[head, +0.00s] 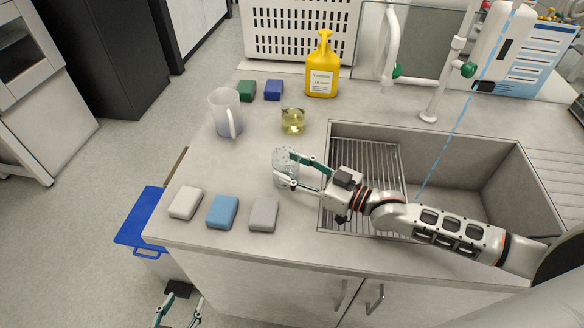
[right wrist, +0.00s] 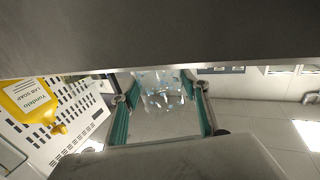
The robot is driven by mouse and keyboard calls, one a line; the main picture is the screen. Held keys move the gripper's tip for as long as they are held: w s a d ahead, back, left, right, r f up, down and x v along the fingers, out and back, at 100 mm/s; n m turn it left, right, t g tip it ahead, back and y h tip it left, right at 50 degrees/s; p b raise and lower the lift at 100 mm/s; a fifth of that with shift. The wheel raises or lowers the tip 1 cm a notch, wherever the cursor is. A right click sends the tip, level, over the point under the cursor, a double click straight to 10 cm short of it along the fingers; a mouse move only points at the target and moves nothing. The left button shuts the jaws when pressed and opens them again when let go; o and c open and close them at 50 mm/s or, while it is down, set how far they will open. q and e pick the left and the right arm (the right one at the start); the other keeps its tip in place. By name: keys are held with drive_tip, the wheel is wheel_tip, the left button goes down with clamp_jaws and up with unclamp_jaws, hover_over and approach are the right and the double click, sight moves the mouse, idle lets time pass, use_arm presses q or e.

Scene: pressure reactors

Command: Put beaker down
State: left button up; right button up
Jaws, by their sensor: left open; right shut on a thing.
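A clear glass beaker (head: 284,168) with droplet-like specks is on or just above the counter, left of the sink; I cannot tell whether its base touches. My right gripper (head: 298,171) is shut on it, with a finger on either side. In the right wrist view the beaker (right wrist: 162,92) sits between the two green-lined fingers (right wrist: 163,110). My left gripper (head: 179,314) is open and empty, low at the bottom edge in front of the cabinet.
A beaker of yellow liquid (head: 292,121), a frosted jug (head: 226,114) and a yellow soap bottle (head: 322,70) stand behind. White (head: 186,203), blue (head: 222,212) and grey blocks (head: 263,214) lie in front. The sink (head: 460,160) is right. Counter left of the held beaker is clear.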

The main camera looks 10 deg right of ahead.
sight(297, 171)
drive_tip(key=shift+f, duration=0.1)
drive_tip(key=o, duration=1.1)
drive_tip(key=shift+o, duration=0.2)
drive_tip(key=shift+r, duration=0.2)
drive_tip(key=v, duration=0.6)
drive_tip(key=shift+s+d+f, duration=0.1)
drive_tip(key=shift+s, duration=0.05)
drive_tip(key=shift+s+d, duration=0.45)
